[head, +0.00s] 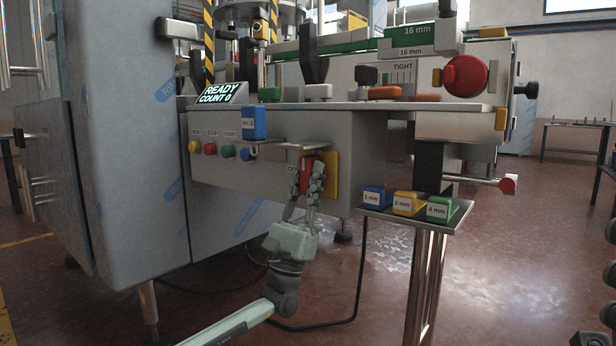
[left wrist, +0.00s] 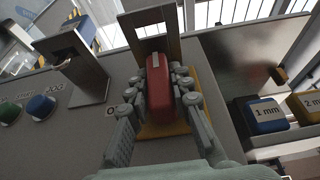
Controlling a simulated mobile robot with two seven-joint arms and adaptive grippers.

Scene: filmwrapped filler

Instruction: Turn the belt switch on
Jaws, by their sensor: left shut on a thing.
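The belt switch is a red handle (head: 307,175) on a yellow plate (head: 331,178), low on the front of the grey machine panel. A partly hidden label beginning with "O" is just left of it. My left gripper (head: 308,188) reaches up from below, its fingers on both sides of the handle. In the left wrist view the red handle (left wrist: 158,88) stands lengthwise between the fingers of the left gripper (left wrist: 160,95), which are shut on it. Only dark bits at the right edge of the head view may be my right gripper; its jaws cannot be made out.
A metal bracket (left wrist: 147,30) rises close behind the handle. Yellow, red and green buttons (head: 228,151) and a blue tagged block (head: 254,123) are to the left. A shelf with blue, yellow and green blocks (head: 408,204) is close on the right. The display (head: 219,94) reads READY, COUNT 0.

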